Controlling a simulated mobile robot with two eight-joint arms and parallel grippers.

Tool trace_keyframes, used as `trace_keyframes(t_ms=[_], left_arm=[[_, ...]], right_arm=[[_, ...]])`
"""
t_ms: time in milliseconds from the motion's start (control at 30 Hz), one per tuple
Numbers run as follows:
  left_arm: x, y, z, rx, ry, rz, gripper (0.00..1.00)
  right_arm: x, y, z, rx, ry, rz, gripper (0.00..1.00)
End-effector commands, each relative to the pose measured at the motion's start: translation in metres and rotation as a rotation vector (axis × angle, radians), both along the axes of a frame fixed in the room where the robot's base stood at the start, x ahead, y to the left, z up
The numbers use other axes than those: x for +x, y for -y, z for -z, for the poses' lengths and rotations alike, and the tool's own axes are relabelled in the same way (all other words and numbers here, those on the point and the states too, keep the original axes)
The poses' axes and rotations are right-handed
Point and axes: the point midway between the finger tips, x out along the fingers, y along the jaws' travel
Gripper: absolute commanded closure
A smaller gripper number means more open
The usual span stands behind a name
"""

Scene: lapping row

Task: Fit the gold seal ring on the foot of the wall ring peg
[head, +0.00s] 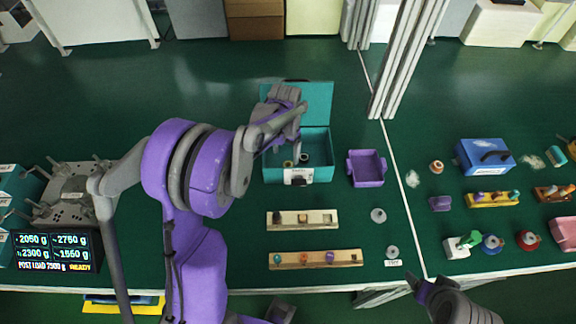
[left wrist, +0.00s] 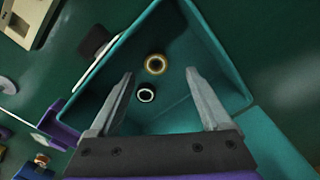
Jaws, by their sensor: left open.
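The gold seal ring (left wrist: 155,64) lies inside an open teal box, and in the head view it shows small in the box (head: 288,164). A black ring with a pale rim (left wrist: 146,95) lies close beside it. My left gripper (left wrist: 160,74) is open and empty above the box, with the gold ring between its fingertips in the picture but apart from them. In the head view my left gripper (head: 291,138) partly covers the box. My right gripper (head: 420,287) is at the lower right edge, its jaws unclear. I cannot tell which fixture is the wall ring peg.
The teal box (head: 318,175) has its lid raised behind it. A purple tray (head: 367,170) stands to its right. Two wooden racks (head: 290,218) with small parts lie in front. Grey round pieces (head: 378,215) sit right of the racks. A blue case (head: 484,156) stands further right.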

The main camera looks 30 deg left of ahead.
Motion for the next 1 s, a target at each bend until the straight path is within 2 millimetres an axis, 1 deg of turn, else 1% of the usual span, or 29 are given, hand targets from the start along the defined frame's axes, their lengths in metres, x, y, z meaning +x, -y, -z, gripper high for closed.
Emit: trace_keyframes(t_ms=[67,233,367,500,667,800,967,1000], left_arm=[[0.001,0.002,0.006,0.0,0.0,0.001,0.18],[0.003,0.008,0.031,0.0,0.001,0.001,0.18],[0.002,0.007,0.047,0.0,0.001,-0.001,0.18],[0.002,0.007,0.052,0.0,0.001,-0.001,0.18],[0.002,0.007,0.052,0.0,0.001,-0.001,0.18],[0.002,0.007,0.051,0.0,0.001,0.0,0.43],[0.002,0.007,0.051,0.0,0.001,0.0,0.72],[0.002,0.007,0.051,0.0,0.001,0.0,0.79]], right_arm=[[0.0,0.0,-0.001,0.0,0.001,0.0,0.24],[0.001,0.0,-0.004,0.0,0.002,0.0,0.24],[0.001,0.0,-0.003,0.0,0.002,0.0,0.24],[0.001,0.0,-0.003,0.0,0.002,0.0,0.24],[0.001,0.0,-0.003,0.0,0.002,0.0,0.24],[0.001,0.0,-0.003,0.0,0.002,0.0,0.24],[0.001,0.0,-0.003,0.0,0.002,0.0,0.24],[0.001,0.0,-0.003,0.0,0.002,0.0,0.24]])
